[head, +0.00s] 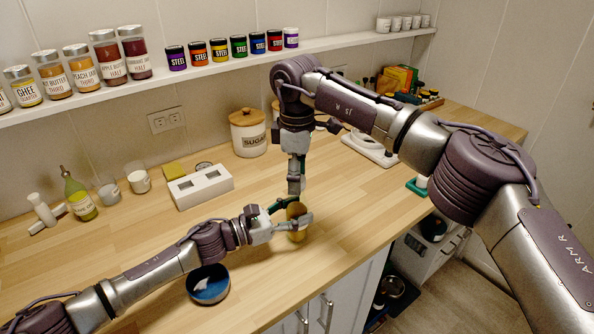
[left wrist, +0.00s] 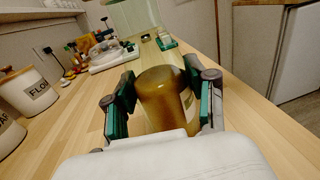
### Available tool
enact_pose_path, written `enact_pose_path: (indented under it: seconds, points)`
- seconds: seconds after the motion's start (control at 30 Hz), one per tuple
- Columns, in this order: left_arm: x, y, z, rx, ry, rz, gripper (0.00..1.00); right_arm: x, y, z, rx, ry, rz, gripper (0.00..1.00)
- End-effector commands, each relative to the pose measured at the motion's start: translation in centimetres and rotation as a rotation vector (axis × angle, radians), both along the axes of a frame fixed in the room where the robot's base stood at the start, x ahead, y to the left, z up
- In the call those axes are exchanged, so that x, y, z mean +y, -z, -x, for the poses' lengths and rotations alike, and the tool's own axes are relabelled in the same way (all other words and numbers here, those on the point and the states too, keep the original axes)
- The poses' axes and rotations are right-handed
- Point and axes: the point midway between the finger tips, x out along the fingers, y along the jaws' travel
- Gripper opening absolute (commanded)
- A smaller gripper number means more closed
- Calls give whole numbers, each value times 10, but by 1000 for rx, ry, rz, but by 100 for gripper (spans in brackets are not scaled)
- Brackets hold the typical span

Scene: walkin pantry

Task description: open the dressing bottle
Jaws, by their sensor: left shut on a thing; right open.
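The dressing bottle (head: 297,235) is yellow-brown and stands near the counter's front edge, with its lower part showing below my left gripper. My left gripper (head: 289,214) reaches in from the left and is shut on it. In the left wrist view the bottle (left wrist: 165,98) sits between the green pads of my left gripper (left wrist: 160,100), with part of a pale label at its right side. My right gripper (head: 295,188) points straight down just above the bottle, open; its fingers show edge-on. Whether it touches the bottle's top cannot be told.
A blue bowl (head: 208,285) is at the front left, below my left arm. A white holder (head: 201,187), a sugar canister (head: 248,133) and a green-yellow bottle (head: 79,197) stand farther back. The wooden counter (head: 350,215) is clear right of the bottle.

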Motion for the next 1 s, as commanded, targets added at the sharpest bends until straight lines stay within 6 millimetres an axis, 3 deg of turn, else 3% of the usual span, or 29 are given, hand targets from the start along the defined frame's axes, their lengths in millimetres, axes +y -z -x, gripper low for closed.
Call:
enact_pose_path:
  seconds: [0.03,0.4,0.53,0.63,1.0]
  points:
    - [0,3,0,3,-1,-3,0,0,0,0,0,0,0,59]
    - [0,3,0,3,-1,-4,0,0,0,0,0,0,0,0]
    - [0,3,1,3,-1,-4,0,0,0,0,0,-33,0,0]
    - [0,3,1,3,-1,-4,0,0,-1,0,-1,-171,0,0]
    - [0,3,1,3,-1,-4,0,0,-1,0,-1,-1120,1,0]
